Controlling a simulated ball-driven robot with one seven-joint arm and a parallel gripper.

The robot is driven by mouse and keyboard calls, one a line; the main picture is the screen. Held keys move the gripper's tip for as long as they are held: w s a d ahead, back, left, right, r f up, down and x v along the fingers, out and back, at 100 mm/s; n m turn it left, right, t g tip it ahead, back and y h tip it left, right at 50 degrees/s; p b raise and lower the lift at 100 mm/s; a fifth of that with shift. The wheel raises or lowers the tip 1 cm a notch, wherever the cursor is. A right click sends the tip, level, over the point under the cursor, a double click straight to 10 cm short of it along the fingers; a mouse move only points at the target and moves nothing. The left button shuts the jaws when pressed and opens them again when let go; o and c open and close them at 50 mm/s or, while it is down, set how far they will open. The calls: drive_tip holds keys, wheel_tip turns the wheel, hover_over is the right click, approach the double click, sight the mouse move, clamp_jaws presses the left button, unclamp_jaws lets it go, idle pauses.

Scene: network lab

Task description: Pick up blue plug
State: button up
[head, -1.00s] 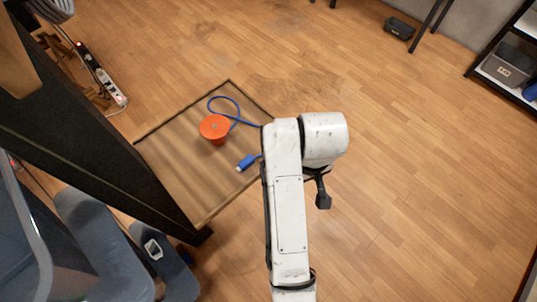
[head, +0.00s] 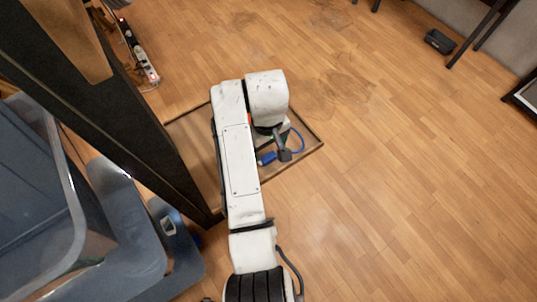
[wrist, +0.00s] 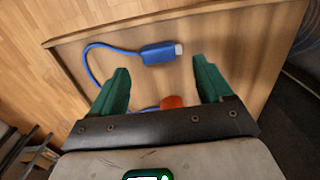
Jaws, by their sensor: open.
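The blue plug (wrist: 158,53) lies on a low wooden board in the wrist view, its silver tip pointing right and its blue cable looping left. In the head view the plug (head: 267,158) shows just right of my white arm. My gripper (wrist: 161,80) has its two green fingers spread apart with nothing between the tips. The plug lies beyond the fingertips, roughly centred between them. In the head view my gripper is mostly hidden under the arm.
The wooden board (wrist: 240,40) has a raised rim. An orange object (wrist: 172,101) lies near my gripper's base, partly hidden. A dark desk panel (head: 125,110) and blue-grey bin (head: 50,200) stand left. Open wood floor (head: 400,180) lies right.

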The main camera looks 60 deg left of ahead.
sight(268, 156)
wheel_tip(268, 156, down, 4)
drive_tip(key=shift+f, duration=0.1)
